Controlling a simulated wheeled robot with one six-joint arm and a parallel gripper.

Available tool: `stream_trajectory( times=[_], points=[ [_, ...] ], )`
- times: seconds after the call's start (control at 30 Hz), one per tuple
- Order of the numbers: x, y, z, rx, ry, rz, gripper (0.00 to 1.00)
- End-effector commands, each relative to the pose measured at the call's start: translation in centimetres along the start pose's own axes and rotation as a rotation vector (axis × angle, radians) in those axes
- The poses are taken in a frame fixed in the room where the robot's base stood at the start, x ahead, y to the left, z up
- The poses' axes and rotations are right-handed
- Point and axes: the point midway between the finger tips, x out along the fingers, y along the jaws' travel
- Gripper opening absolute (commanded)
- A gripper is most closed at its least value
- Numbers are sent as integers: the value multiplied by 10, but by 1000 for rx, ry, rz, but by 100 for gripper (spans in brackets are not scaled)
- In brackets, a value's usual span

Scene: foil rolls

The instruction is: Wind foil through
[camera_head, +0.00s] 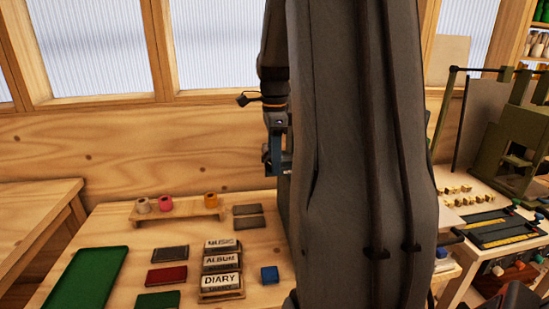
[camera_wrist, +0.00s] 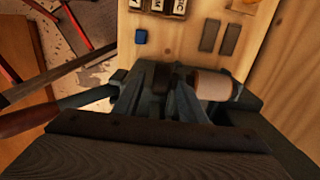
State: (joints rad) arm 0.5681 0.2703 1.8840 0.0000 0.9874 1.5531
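My gripper (camera_head: 274,155) hangs in the air above the right part of the workbench, partly hidden behind my arm in the head view. In the wrist view its dark fingers (camera_wrist: 158,95) show close up. A pale brownish foil roll (camera_wrist: 212,85) lies on its side right against the right finger. Whether the fingers clamp it is unclear. On a low wooden rack (camera_head: 186,216) stand a beige roll (camera_head: 142,206), a pink roll (camera_head: 165,203) and an orange roll (camera_head: 210,200), with a gap between pink and orange.
Stamp blocks reading MUSIC, ALBUM and DIARY (camera_head: 221,281) lie on the bench, with a blue cube (camera_head: 269,274) to their right. A green tray (camera_head: 87,278) and colored covers lie left. A green press (camera_head: 510,150) stands far right. My arm hides the middle.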

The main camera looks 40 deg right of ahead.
Motion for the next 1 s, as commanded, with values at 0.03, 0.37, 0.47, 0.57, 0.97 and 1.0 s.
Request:
stream_trajectory(
  times=[0.03, 0.37, 0.47, 0.57, 0.97, 1.0],
  points=[
    [1, 0, 0, 0, 0, 0, 38],
    [1, 0, 0, -1, 0, 0, 10],
    [0, 0, 0, -1, 0, 0, 0],
    [0, 0, 0, 0, -6, 1, 0],
    [2, 1, -4, 3, -231, 6, 0],
    [2, 1, -4, 1, -246, 5, 0]
  ],
)
